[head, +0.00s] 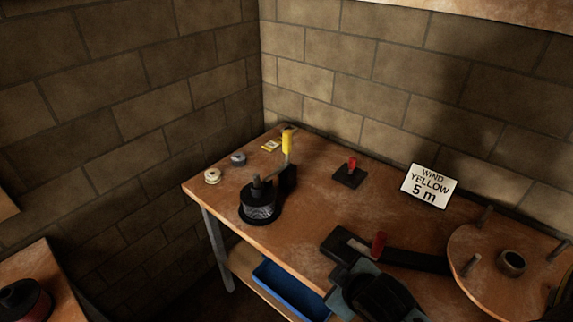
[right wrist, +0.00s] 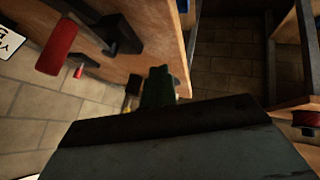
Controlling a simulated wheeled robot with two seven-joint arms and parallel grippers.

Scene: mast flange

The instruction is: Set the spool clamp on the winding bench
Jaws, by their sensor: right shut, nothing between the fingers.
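A red handle (head: 379,243) stands on a long black lever and base (head: 345,244) near the bench's front edge; this looks like the spool clamp, though I cannot be sure. In the right wrist view the red handle (right wrist: 58,48) is close, at upper left. A smaller black block with a red knob (head: 351,166) sits farther back on the winding bench (head: 300,220). My right gripper (head: 365,285) is shut and empty, just in front of and below the red handle, apart from it in the wrist view. Its dark body fills the lower wrist view. My left gripper is out of view.
A wooden disc with pegs (head: 475,285) lies at right. A white sign (head: 430,186) reads "WIND YELLOW 5 m". A black crank device with a yellow grip (head: 288,143) and small spools (head: 212,176) stand at left. A blue bin (head: 290,290) is below the bench.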

